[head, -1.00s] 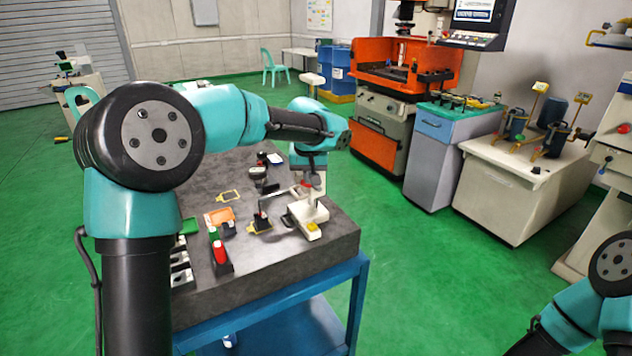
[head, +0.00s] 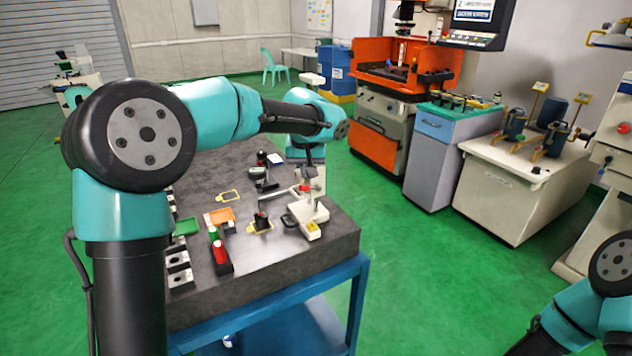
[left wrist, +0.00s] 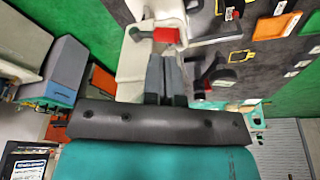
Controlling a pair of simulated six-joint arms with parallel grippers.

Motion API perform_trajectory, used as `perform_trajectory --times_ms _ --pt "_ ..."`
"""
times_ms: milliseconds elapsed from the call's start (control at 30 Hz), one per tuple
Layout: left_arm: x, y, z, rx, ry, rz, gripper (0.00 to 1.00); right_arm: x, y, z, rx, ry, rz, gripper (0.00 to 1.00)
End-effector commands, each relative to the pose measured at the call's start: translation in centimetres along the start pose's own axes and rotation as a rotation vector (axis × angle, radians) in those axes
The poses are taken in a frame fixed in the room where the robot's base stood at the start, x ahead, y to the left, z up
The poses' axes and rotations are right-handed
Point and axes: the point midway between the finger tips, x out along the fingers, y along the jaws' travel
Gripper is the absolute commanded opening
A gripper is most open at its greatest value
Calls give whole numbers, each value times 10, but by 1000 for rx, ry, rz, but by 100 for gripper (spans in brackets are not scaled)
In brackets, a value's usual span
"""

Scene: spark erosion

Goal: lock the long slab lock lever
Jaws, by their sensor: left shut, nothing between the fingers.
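A white stand (head: 310,218) with a yellow patch on its base stands near the right corner of the dark table. A red part (head: 304,188) sits on its upper portion, and a thin light-grey bar (head: 278,192) reaches left from there. I cannot tell for sure which part is the lock lever. My left gripper (head: 310,168) points down over the stand, partly hidden by my wrist. In the left wrist view its shut, empty fingers (left wrist: 165,62) are just short of the red part (left wrist: 167,35) on the white stand (left wrist: 132,60); contact is unclear. My right gripper is out of view.
Dark tools (head: 262,180) lie behind. The table's front right edge (head: 335,252) is close to the stand.

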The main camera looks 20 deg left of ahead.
Motion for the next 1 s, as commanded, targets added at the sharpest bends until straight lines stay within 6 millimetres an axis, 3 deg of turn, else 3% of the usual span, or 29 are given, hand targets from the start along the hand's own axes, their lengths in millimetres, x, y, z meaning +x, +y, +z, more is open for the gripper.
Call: perform_trajectory --times_ms 500,1000 --pt "-29 0 -7 1 0 0 0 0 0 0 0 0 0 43" --pt "-27 2 -6 7 -4 2 0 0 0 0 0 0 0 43"
